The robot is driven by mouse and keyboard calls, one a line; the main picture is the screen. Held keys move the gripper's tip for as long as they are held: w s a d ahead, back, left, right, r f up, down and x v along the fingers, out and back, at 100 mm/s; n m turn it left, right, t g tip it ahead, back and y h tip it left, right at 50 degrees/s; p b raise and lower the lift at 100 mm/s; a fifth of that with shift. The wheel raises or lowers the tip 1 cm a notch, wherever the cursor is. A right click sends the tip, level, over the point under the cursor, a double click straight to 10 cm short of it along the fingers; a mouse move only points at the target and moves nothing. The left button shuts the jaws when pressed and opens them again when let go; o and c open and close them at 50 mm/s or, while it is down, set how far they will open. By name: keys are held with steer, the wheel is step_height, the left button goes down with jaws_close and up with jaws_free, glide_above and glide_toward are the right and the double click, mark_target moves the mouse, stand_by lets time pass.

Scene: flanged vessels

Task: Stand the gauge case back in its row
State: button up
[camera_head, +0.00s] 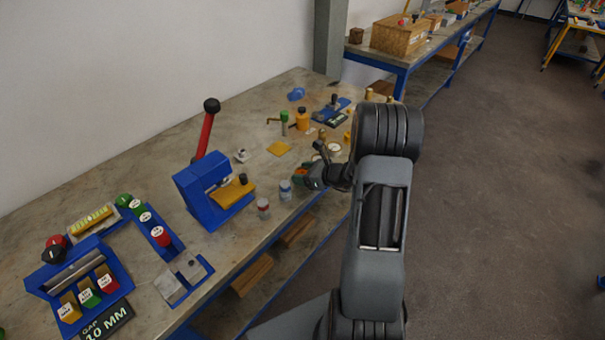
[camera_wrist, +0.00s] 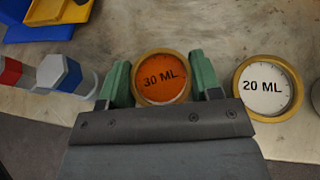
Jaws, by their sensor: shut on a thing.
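The gauge case marked 30 ML (camera_wrist: 162,92), round with an orange face and a brass rim, is between the green fingers of my gripper (camera_wrist: 161,76). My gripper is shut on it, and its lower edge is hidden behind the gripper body. A second gauge case marked 20 ML (camera_wrist: 265,88), with a white face and brass rim, is just right of the gripper and apart from it. In the head view my gripper (camera_head: 309,177) is over the bench's front edge area, and the held case is hard to make out there.
A blue press (camera_head: 205,195) with a red lever is farther left. A yellow plate (camera_head: 279,148) lies behind. The bench's front edge is close.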

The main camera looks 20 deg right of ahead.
steer(key=shift+f, duration=0.2)
steer(key=o, duration=1)
steer(key=shift+o, duration=0.2)
steer(key=shift+s+r, duration=0.1)
steer(key=shift+r, duration=0.25)
steer(key=v, duration=1.1)
steer(key=s+a+r+n+g+h, duration=0.4)
steer(key=s+a+n, duration=0.2)
steer(key=n, duration=0.8)
steer(key=s+a+r+n+g+h, duration=0.3)
steer(key=s+a+n, duration=0.4)
steer(key=a+n, duration=0.4)
step_height(320, 180, up, 2)
steer(key=n+h, duration=0.1)
steer(key=n, duration=0.2)
steer(key=shift+s+r+n+g, duration=0.2)
steer(key=shift+s+n+g, duration=0.1)
steer(key=shift+n+g, duration=0.1)
